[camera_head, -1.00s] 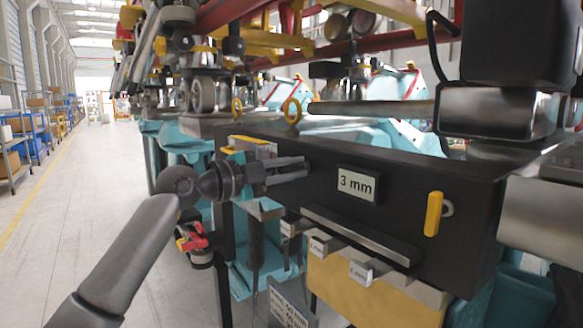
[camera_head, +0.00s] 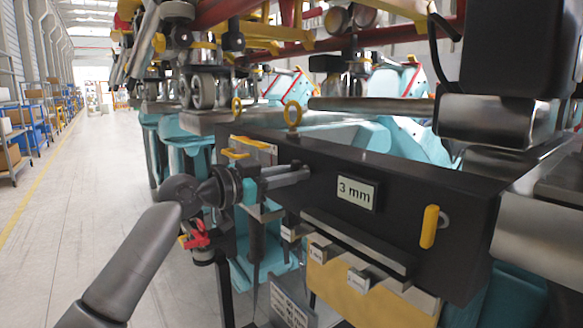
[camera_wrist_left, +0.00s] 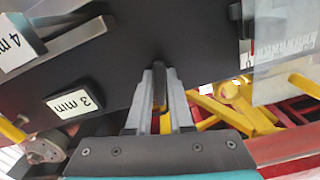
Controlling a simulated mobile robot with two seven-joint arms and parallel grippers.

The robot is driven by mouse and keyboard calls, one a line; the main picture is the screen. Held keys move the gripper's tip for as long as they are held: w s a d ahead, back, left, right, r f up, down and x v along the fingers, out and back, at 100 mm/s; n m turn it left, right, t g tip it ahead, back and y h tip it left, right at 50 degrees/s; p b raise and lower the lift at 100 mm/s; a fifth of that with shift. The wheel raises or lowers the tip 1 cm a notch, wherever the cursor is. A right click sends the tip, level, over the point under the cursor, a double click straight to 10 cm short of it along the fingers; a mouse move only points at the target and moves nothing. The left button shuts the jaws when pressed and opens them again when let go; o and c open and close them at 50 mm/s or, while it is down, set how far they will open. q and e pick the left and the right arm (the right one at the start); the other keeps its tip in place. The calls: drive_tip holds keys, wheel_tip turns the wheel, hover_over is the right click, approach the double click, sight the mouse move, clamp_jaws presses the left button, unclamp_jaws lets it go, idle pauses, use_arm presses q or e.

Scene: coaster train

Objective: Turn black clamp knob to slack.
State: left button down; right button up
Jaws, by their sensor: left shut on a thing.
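My left gripper (camera_head: 305,173) reaches in from the left at the black panel's left part. It is shut, with its two grey fingers against the panel face. In the left wrist view the fingertips (camera_wrist_left: 159,75) close on a narrow dark piece (camera_wrist_left: 160,88), which looks like the black clamp knob. The fingers and the black background hide most of it, so its turn angle cannot be read. The black panel (camera_head: 400,205) carries a "3 mm" sign (camera_head: 357,191), which appears upside down in the left wrist view (camera_wrist_left: 74,103). My right gripper is not in view.
A yellow handle (camera_head: 430,227) sits on the panel's right part. Labelled metal pieces (camera_head: 357,282) hang below the panel. A yellow ring (camera_head: 292,113) stands on top. A clear ruled plate (camera_wrist_left: 285,45) shows in the left wrist view. The floor at left is open.

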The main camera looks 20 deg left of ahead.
use_arm(q)
drive_tip(key=shift+r+n+p, duration=0.2)
drive_tip(key=shift+n+p, duration=0.3)
drive_tip(key=shift+n, duration=0.8)
drive_tip(key=c, duration=1.2)
unclamp_jaws()
drive_tip(key=o, duration=0.3)
drive_tip(key=shift+w+d+f, duration=0.15)
